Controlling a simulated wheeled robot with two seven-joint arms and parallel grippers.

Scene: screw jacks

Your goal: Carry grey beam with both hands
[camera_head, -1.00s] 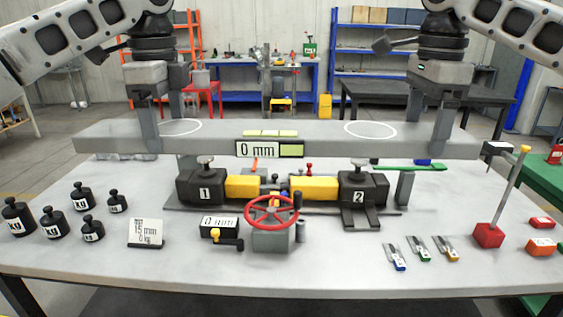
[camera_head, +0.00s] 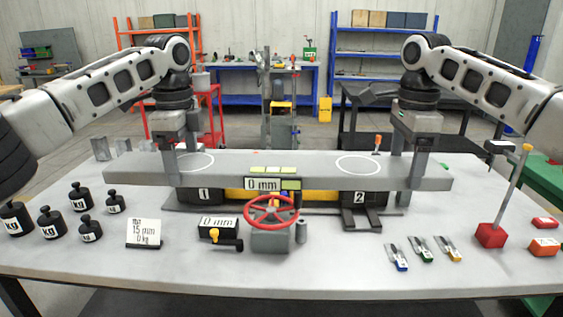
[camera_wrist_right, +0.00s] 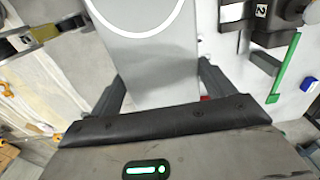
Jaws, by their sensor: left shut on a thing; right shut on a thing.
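The grey beam (camera_head: 228,168) spans the middle of the head view, roughly level, with a white ring near each end and a "0 mm" label on its front. My left gripper (camera_head: 180,150) is shut on its left end, and my right gripper (camera_head: 408,162) is shut on its right end. The right wrist view also shows the beam (camera_wrist_right: 152,65) between the right fingers. Below it are jack 1 (camera_head: 204,195) and jack 2 (camera_head: 361,198). The beam hides their tops, so I cannot tell whether it touches them.
Several black weights (camera_head: 83,197) and a sign card (camera_head: 144,233) are at left. A red block with a rod (camera_head: 490,235) and several small clips (camera_head: 420,248) are at right. The front table strip is clear.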

